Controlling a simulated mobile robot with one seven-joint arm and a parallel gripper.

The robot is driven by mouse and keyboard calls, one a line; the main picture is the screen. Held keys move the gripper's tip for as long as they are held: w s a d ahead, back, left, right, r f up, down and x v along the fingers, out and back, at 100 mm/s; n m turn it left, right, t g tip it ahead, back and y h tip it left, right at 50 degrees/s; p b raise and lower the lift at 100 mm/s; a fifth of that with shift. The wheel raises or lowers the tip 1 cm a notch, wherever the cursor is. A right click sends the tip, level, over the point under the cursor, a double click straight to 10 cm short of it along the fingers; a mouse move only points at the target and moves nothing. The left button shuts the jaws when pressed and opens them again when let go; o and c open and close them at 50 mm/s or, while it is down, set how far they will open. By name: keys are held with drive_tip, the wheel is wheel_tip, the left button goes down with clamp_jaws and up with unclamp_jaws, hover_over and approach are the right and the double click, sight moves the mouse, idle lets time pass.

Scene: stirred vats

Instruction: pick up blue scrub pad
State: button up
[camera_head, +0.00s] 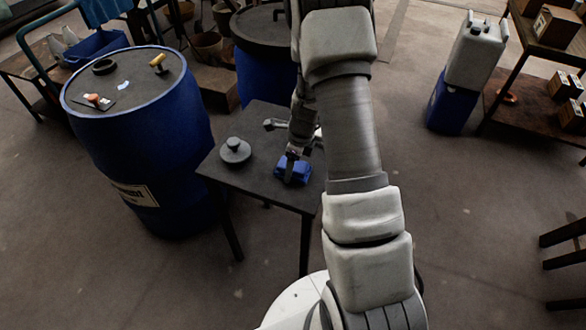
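The blue scrub pad (302,171) lies on a small dark table (262,176), near its right side. My gripper (290,177) points down at the pad, and its dark fingertip overlaps the middle of the pad in the picture. Blue shows on both sides of the finger. I cannot tell whether the finger touches the pad. The second finger and the gap between the fingers cannot be made out, and my arm hides part of the gripper.
A grey round object with a knob (235,151) sits on the table left of the pad. A large blue drum (150,150) with small items on top stands left of the table. A white canister (474,50) on a blue one (450,106) stands at right.

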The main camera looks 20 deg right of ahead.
drive_tip(key=c, duration=0.8)
drive_tip(key=shift+r, duration=0.45)
wheel_tip(320, 180, up, 4)
drive_tip(key=shift+r+p, duration=0.2)
drive_tip(key=shift+p, duration=0.65)
drive_tip(key=s+d+r, duration=0.2)
drive_tip(key=d+r, duration=0.1)
drive_tip(key=d, duration=0.2)
drive_tip(key=s+d+r+p, duration=0.1)
drive_tip(key=s+d+r, duration=0.1)
drive_tip(key=d, duration=0.3)
drive_tip(key=shift+s+d+r, duration=0.3)
drive_tip(key=shift+s+r, duration=0.1)
drive_tip(key=shift+r, duration=0.2)
